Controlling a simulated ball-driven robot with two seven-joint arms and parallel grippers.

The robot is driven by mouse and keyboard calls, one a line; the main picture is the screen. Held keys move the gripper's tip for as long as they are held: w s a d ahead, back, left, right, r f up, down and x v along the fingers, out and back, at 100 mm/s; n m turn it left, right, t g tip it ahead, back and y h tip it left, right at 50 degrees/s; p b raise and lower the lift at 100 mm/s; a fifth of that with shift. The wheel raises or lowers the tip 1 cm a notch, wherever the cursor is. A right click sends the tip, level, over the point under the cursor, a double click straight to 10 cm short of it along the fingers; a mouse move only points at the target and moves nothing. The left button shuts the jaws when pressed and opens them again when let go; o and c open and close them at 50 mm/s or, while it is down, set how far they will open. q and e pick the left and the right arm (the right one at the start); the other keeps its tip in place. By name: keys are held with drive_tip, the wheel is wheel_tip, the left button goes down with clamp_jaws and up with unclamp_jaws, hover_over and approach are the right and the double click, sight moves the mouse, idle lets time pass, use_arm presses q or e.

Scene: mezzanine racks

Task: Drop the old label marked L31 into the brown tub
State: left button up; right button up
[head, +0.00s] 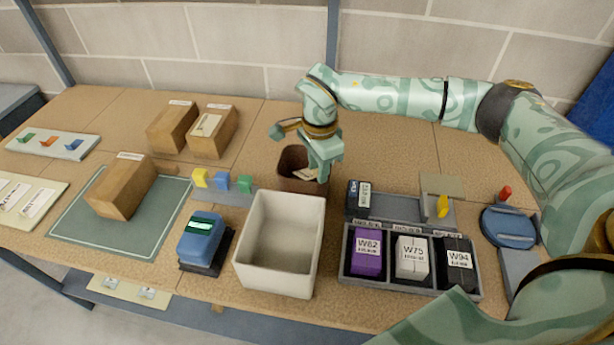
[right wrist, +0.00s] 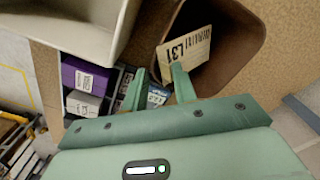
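The brown tub (head: 290,160) stands behind the white bin, partly hidden by my right gripper (head: 322,175). The old label, a pale card marked L31 (right wrist: 185,48), shows at the mouth of the brown tub (right wrist: 235,45) in the right wrist view. In the head view the label (head: 304,174) is a pale strip inside the tub's outline, beside the fingers. My right gripper (right wrist: 160,85) points down there with its fingers apart and nothing between them. One fingertip overlaps the label's lower edge in the picture; I cannot tell whether they touch. My left gripper is not in view.
The white bin (head: 270,288) stands in front of the tub. A grey organiser (head: 345,268) with W82, W75 and W94 boxes is to the right. A blue device (head: 203,238) and a carton (head: 120,187) on a green mat (head: 75,228) are left. Two cartons stand behind.

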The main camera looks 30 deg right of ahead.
wheel_tip(320, 180, up, 16)
drive_tip(key=p, duration=0.2)
drive_tip(key=shift+r, duration=0.2)
